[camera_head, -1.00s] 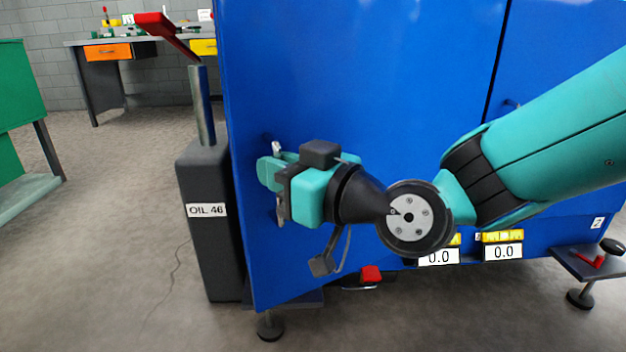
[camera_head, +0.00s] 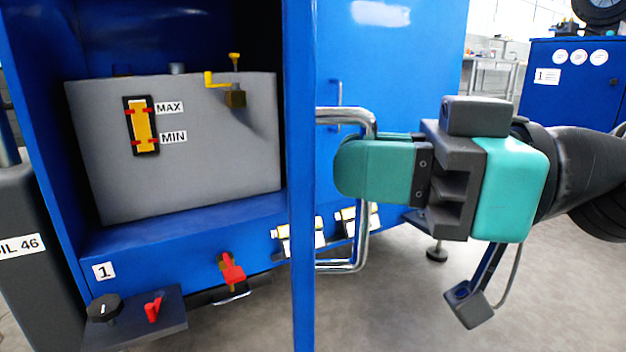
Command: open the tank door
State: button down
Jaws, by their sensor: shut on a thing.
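The blue tank door (camera_head: 300,200) stands swung open and shows nearly edge-on as a tall strip in the middle of the view. Its chrome bar handle (camera_head: 345,267) sticks out to the right of the strip. My gripper (camera_head: 352,165) comes from the right and is shut on the handle's upright bar; its teal fingers hide that part of the bar. Left of the door, the open compartment shows the grey tank (camera_head: 200,165) with a yellow level gauge (camera_head: 141,126) marked MAX and MIN and a yellow valve (camera_head: 234,90).
A blue panel with a small handle (camera_head: 336,95) stands behind the door. A dark shelf with a knob and red lever (camera_head: 135,318) juts out at lower left, beside the oil unit (camera_head: 18,230). A blue cabinet (camera_head: 570,95) stands at far right. Grey floor (camera_head: 400,310) is open at lower right.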

jog(key=shift+w+d, duration=0.1)
jog(key=shift+d, duration=1)
jog(key=c, duration=1.5)
grip_release()
jog(key=shift+o, duration=0.2)
